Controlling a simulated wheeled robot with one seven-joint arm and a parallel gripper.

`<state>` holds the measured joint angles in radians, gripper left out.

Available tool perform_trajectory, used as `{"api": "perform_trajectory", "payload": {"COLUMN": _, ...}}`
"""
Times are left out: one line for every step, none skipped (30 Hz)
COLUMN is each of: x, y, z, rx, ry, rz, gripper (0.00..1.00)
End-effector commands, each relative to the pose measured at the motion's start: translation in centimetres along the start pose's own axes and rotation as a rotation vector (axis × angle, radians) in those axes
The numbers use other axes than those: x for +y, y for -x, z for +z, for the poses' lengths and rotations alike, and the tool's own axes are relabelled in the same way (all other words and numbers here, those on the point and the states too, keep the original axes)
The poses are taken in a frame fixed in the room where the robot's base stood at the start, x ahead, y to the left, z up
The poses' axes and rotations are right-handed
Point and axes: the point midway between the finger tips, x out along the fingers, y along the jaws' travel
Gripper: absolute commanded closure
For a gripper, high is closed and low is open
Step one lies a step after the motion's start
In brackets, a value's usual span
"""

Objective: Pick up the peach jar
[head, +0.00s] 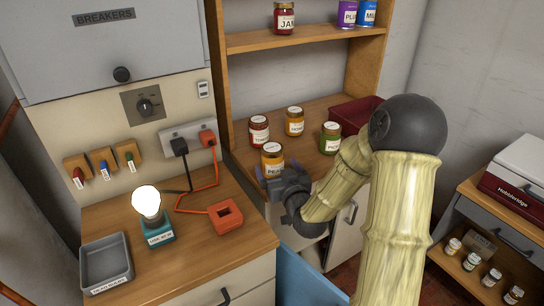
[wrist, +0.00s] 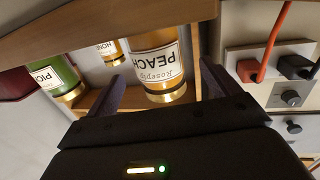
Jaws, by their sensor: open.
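The peach jar (head: 272,153) stands upright at the front edge of the cabinet's wooden counter, orange with a white label and gold lid. In the wrist view the peach jar (wrist: 158,62) appears upside down, between the two dark fingers. My gripper (head: 273,173) is in front of the jar and covers its lower part. It is open in the wrist view (wrist: 163,80), with gaps between the jar and both fingers. How far the fingers reach around the jar I cannot tell.
Close behind stand a red jar (head: 259,131), a honey jar (head: 294,121) and a green pickle jar (head: 331,138). A dark red bin (head: 354,112) is at the back right. A shelf (head: 300,38) runs above. A lit lamp (head: 147,204) and orange cable (head: 195,188) are left.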

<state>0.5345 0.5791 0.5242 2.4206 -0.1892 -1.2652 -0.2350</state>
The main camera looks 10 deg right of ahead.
Motion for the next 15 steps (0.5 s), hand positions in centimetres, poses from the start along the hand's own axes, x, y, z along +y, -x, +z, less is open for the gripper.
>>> {"api": "perform_trajectory", "payload": {"x": 0.0, "y": -0.7, "z": -0.1, "rx": 0.001, "ry": -0.002, "rz": -0.001, "gripper": 0.12}}
{"api": "perform_trajectory", "payload": {"x": 0.0, "y": -1.0, "z": -0.1, "rx": 0.0, "ry": -0.002, "rz": -0.001, "gripper": 0.12}}
{"api": "perform_trajectory", "payload": {"x": -0.1, "y": -1.3, "z": -0.1, "rx": 0.0, "ry": -0.002, "rz": -0.001, "gripper": 0.12}}
{"api": "perform_trajectory", "payload": {"x": -0.1, "y": -1.4, "z": -0.1, "rx": 0.0, "ry": -0.001, "rz": -0.001, "gripper": 0.12}}
{"api": "perform_trajectory", "payload": {"x": 0.0, "y": -1.5, "z": 0.0, "rx": 0.0, "ry": -0.001, "rz": 0.0, "gripper": 0.12}}
{"api": "perform_trajectory", "payload": {"x": 0.0, "y": -1.6, "z": 0.0, "rx": 0.0, "ry": -0.001, "rz": 0.0, "gripper": 0.12}}
{"api": "perform_trajectory", "payload": {"x": 0.0, "y": -1.6, "z": 0.0, "rx": 0.0, "ry": 0.0, "rz": 0.0, "gripper": 0.12}}
{"api": "perform_trajectory", "payload": {"x": 0.0, "y": -1.6, "z": 0.0, "rx": 0.0, "ry": 0.0, "rz": 0.0, "gripper": 0.12}}
{"api": "perform_trajectory", "payload": {"x": 0.0, "y": -1.6, "z": 0.0, "rx": 0.0, "ry": 0.0, "rz": 0.0, "gripper": 0.12}}
{"api": "perform_trajectory", "payload": {"x": 0.0, "y": -1.6, "z": 0.0, "rx": 0.0, "ry": 0.0, "rz": 0.0, "gripper": 0.12}}
{"api": "perform_trajectory", "payload": {"x": 0.0, "y": -1.6, "z": 0.0, "rx": 0.0, "ry": 0.0, "rz": 0.0, "gripper": 0.12}}
{"api": "perform_trajectory", "payload": {"x": 0.0, "y": -1.6, "z": 0.0, "rx": 0.0, "ry": 0.0, "rz": 0.0, "gripper": 0.12}}
{"api": "perform_trajectory", "payload": {"x": 0.0, "y": -1.6, "z": 0.0, "rx": 0.0, "ry": -0.001, "rz": 0.0, "gripper": 0.12}}
{"api": "perform_trajectory", "payload": {"x": 0.0, "y": -1.6, "z": -0.1, "rx": 0.0, "ry": -0.001, "rz": 0.0, "gripper": 0.12}}
{"api": "perform_trajectory", "payload": {"x": 0.0, "y": -1.8, "z": -0.1, "rx": 0.0, "ry": -0.001, "rz": 0.0, "gripper": 0.12}}
